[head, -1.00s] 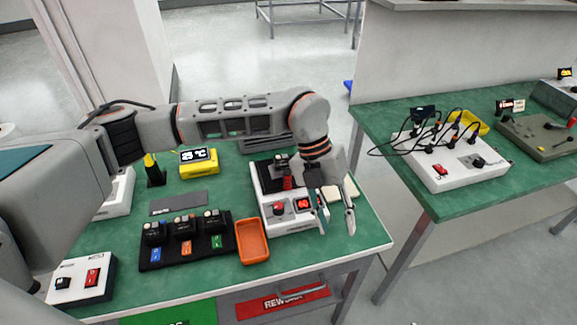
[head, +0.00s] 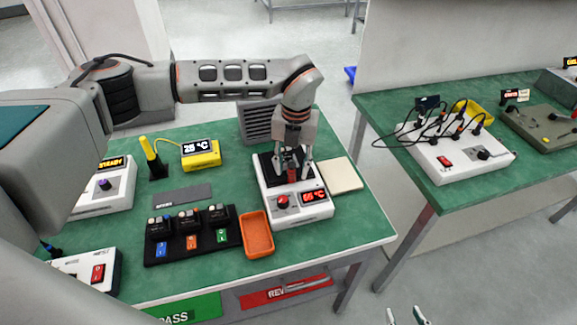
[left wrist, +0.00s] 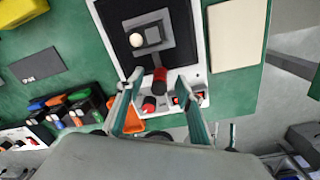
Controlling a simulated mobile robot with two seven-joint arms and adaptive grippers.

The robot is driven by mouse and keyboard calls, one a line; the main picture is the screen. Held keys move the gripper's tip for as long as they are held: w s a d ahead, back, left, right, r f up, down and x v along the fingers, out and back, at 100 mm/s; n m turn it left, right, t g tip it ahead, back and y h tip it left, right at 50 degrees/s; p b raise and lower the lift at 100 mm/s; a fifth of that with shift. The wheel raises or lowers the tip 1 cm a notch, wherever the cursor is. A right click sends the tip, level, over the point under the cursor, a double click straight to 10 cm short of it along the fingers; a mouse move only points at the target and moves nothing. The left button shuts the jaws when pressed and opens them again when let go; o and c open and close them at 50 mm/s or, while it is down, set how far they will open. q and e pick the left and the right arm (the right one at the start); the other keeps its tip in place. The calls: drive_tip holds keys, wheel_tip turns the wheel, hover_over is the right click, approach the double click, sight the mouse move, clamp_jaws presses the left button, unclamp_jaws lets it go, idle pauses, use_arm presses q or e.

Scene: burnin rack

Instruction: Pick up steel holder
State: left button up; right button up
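The steel holder (left wrist: 172,53) is a grey square piece with a red handle, lying on the black plate of a white heater unit (head: 268,206). A small block with a pale round top sits in it. My left gripper (head: 292,172) points down over the holder in the head view and partly hides it. In the left wrist view its fingers (left wrist: 159,78) are apart, one on each side of the red handle, with gaps visible. My right gripper (head: 405,316) shows only its two separated fingertips at the bottom edge of the head view, away from the table.
An orange tray (head: 256,236) and a black rack (head: 190,238) of several small modules stand left of the heater. A pale pad (head: 341,175) lies right of it. A grey vented box (head: 258,122) stands behind. A second green table (head: 390,108) is at right.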

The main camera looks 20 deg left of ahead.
use_arm(q)
drive_tip(key=shift+f, duration=0.6)
clamp_jaws()
drive_tip(key=shift+r, duration=0.1)
